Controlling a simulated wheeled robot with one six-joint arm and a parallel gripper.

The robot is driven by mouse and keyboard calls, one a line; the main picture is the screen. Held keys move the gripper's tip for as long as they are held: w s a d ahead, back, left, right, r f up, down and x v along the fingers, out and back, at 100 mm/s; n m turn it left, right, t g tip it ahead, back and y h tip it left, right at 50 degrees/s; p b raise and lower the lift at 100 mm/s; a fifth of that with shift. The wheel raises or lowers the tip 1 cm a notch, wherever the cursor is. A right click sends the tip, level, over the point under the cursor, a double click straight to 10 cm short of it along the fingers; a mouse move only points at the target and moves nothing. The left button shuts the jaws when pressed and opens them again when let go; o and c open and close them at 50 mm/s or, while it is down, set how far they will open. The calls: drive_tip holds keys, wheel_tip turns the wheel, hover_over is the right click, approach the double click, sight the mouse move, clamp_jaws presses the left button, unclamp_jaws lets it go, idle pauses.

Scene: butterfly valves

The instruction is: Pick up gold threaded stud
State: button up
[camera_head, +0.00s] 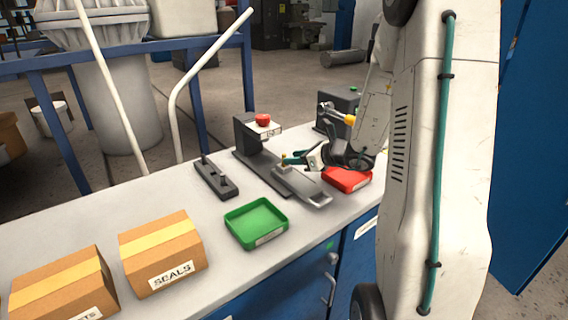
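A small gold upright piece (283,156), which looks like the gold threaded stud, stands at a small pale block (285,169) on the grey fixture on the bench. My white arm covers the right part of the bench.
A dark press-like stand with a red knob (263,120) rises behind the fixture. Bare bench top lies left of the rack.

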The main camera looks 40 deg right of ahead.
sight(284, 154)
drive_tip(key=x, duration=0.4)
drive_tip(key=shift+w+a+r, duration=0.2)
drive_tip(key=shift+w+a, duration=0.05)
drive_tip(key=shift+a, duration=0.05)
drive_tip(key=shift+c, duration=0.4)
clamp_jaws()
